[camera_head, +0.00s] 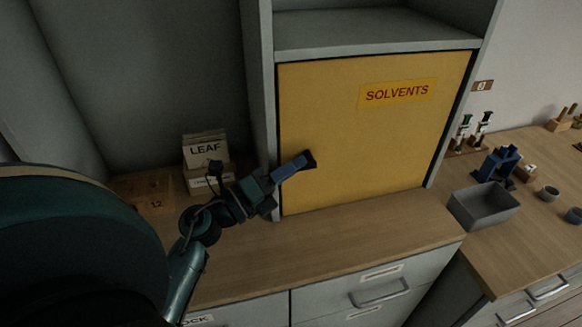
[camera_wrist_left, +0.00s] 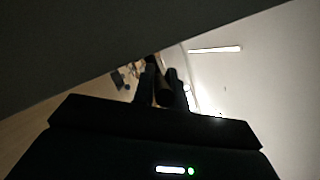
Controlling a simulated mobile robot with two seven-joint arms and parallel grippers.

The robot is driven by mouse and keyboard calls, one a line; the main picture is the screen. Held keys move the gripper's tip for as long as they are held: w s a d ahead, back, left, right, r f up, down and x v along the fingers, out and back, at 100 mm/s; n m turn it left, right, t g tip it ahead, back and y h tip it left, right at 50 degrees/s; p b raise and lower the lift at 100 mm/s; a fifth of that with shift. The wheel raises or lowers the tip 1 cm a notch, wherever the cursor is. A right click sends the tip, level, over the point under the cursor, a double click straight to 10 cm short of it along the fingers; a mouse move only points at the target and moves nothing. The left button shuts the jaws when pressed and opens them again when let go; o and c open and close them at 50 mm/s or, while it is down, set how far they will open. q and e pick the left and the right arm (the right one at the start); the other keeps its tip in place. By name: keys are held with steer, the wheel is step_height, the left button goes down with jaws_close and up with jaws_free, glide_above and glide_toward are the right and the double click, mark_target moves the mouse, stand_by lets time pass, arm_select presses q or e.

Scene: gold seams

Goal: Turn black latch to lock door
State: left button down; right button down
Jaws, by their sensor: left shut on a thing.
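The yellow door (camera_head: 375,125) of the cabinet bears a "SOLVENTS" label and sits closed in its grey frame. The black latch (camera_head: 309,159) is at the door's lower left. My left gripper (camera_head: 297,164) reaches in from the left and is shut on the latch. In the left wrist view, the fingers (camera_wrist_left: 165,88) are close together around a dark bar; the view is dim, and the fingers cover part of it. The latch's base is hidden behind the gripper. My right gripper is in neither view.
The wooden counter (camera_head: 330,235) below the door is mostly clear. A "LEAF" box (camera_head: 204,149) stands behind my left arm. A grey bin (camera_head: 484,207) and a blue tool (camera_head: 497,164) are on the right bench. Drawers with handles (camera_head: 380,294) are below.

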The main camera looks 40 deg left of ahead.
arm_select(q)
steer(key=shift+f+t+b, duration=0.3)
steer(key=shift+f+b, duration=0.15)
steer(key=shift+b, duration=0.6)
steer(key=shift+f+t+b, duration=0.25)
steer(key=shift+t+b, duration=0.05)
steer(key=shift+b, duration=0.6)
steer(key=n+t+b, duration=0.1)
steer(key=b, duration=0.2)
steer(key=shift+r+t+h, duration=0.2)
steer(key=shift+t+h, duration=0.1)
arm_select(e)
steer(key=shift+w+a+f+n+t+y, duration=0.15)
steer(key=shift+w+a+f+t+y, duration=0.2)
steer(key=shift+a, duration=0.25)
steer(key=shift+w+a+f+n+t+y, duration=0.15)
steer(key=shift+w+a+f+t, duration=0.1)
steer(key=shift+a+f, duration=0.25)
arm_select(q)
steer(key=c, duration=1.4)
jaws_free()
steer(key=shift+c, duration=0.2)
